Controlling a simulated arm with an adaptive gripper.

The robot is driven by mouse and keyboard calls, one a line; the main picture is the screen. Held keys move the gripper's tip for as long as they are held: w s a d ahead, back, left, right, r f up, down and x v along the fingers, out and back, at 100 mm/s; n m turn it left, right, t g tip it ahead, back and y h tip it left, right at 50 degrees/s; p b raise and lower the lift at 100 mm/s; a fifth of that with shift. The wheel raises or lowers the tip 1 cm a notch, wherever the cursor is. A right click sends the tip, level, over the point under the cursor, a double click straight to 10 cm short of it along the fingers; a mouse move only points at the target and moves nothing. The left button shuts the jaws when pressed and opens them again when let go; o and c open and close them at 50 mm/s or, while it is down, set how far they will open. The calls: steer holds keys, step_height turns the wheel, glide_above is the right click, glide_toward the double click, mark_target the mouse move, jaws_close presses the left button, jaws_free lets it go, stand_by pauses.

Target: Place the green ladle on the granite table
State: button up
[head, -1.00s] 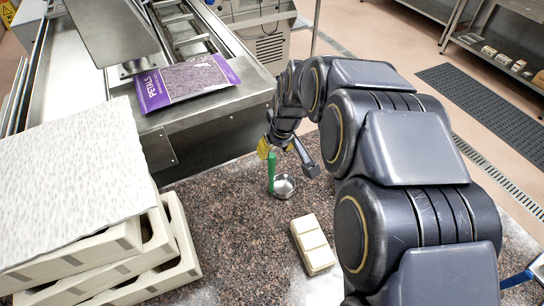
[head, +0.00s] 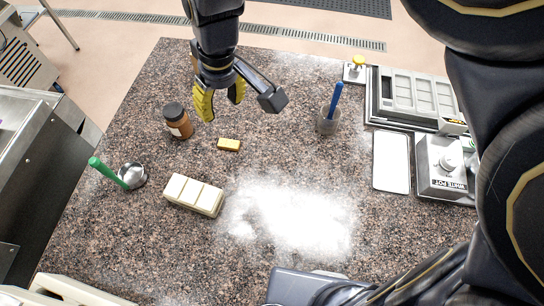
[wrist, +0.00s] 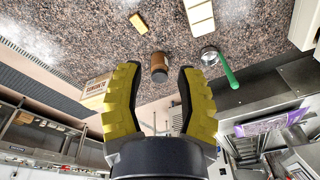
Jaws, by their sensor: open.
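The green ladle (head: 108,172) rests on the granite table (head: 130,235) at its left side, with its metal bowl on the stone and its green handle slanting up to the left. It also shows in the wrist view (wrist: 226,71), to the right of the fingers. My gripper (head: 220,98) is open and empty, above the far part of the table, up and to the right of the ladle and clear of it. Its yellow fingers stand wide apart in the wrist view (wrist: 158,97).
A brown jar (head: 178,121), a yellow block (head: 229,145) and a cream bar (head: 194,195) lie near the ladle. A grey cup with a blue-handled tool (head: 329,119), a white tray (head: 391,162) and a mould (head: 412,95) stand to the right. White powder (head: 290,215) covers the middle.

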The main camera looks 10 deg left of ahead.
steer(key=s+d+r+m+h, duration=0.1)
steer(key=s+d+m, duration=0.1)
steer(key=d, duration=0.5)
steer(key=s+d+r+m, duration=0.1)
steer(key=d+m, duration=0.2)
steer(key=d, duration=0.4)
steer(key=s+d+f+m+g, duration=0.1)
steer(key=s+d+m+g, duration=0.1)
steer(key=s+d+m, duration=0.3)
steer(key=s+d, duration=0.4)
steer(key=s, duration=0.2)
steer(key=shift+s+d+m+h, duration=0.25)
steer(key=shift+d+m+h, duration=0.05)
steer(key=shift+d, duration=0.1)
